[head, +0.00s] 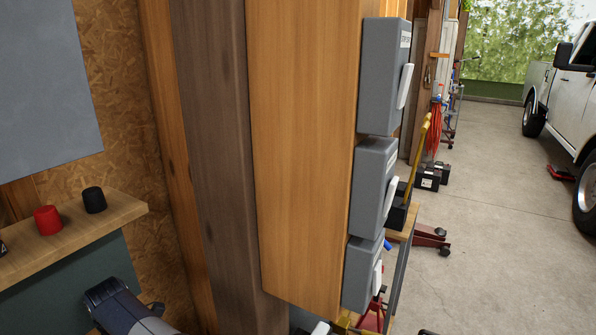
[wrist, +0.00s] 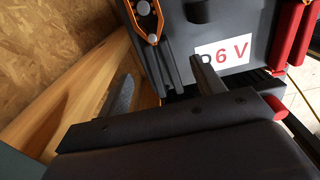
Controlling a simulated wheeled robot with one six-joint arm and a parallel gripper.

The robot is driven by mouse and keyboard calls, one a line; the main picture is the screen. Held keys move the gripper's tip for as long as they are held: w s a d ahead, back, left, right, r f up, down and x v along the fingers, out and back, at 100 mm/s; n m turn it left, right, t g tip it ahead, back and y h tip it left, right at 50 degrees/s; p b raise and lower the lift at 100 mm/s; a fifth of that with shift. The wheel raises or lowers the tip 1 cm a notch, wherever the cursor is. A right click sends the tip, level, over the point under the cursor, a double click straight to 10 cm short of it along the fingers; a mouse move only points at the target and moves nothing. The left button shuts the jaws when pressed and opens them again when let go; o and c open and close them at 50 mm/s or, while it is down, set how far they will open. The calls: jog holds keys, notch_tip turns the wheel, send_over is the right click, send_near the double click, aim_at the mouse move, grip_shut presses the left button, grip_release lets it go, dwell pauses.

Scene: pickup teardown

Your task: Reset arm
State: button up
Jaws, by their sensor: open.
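My gripper (wrist: 162,69) shows in the wrist view with its two dark fingers spread wide apart. Nothing is held between them. The fingers point toward a dark grey case (wrist: 240,75) with a white label that reads "6 V" in red. I cannot tell whether the right finger touches the case. Part of my arm shows at the bottom left of the head view; the gripper itself is not clearly visible there.
An orange and black tool (wrist: 147,20) and red handles (wrist: 290,35) sit by the case. In the head view, a wooden shelf (head: 95,228) bears a red knob (head: 47,220) and a black one (head: 94,199). Grey switch boxes (head: 372,188) line a wooden post. Open floor (head: 490,220) lies right.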

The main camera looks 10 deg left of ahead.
notch_tip(320, 180, down, 5)
jog(key=shift+r+p, duration=0.3)
jog(key=shift+r, duration=0.3)
